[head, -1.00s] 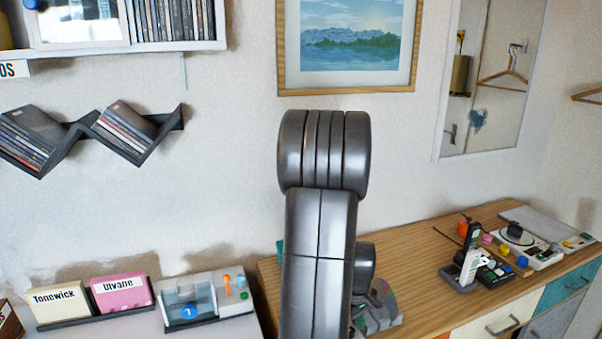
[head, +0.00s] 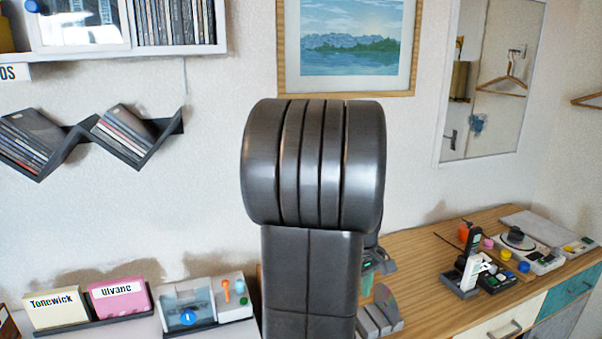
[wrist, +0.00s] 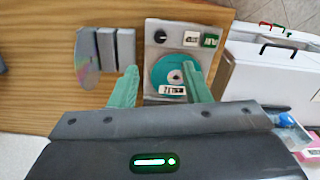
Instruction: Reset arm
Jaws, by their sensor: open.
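My arm, dark grey, fills the middle of the head view and hides much of what lies behind it. My gripper (wrist: 163,88) shows in the wrist view with its two green fingers spread apart and nothing between them held. Beyond the fingers is a small grey device (wrist: 150,48) with a teal disc (wrist: 177,74), a black knob and small labelled buttons.
Grey blocks (wrist: 107,48) stand on the wooden desk (wrist: 40,30). A white case (wrist: 268,75) is at right. In the head view, a zigzag disc shelf (head: 75,135) hangs at left, above card boxes (head: 120,300). Gadgets (head: 515,250) sit on the desk's right.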

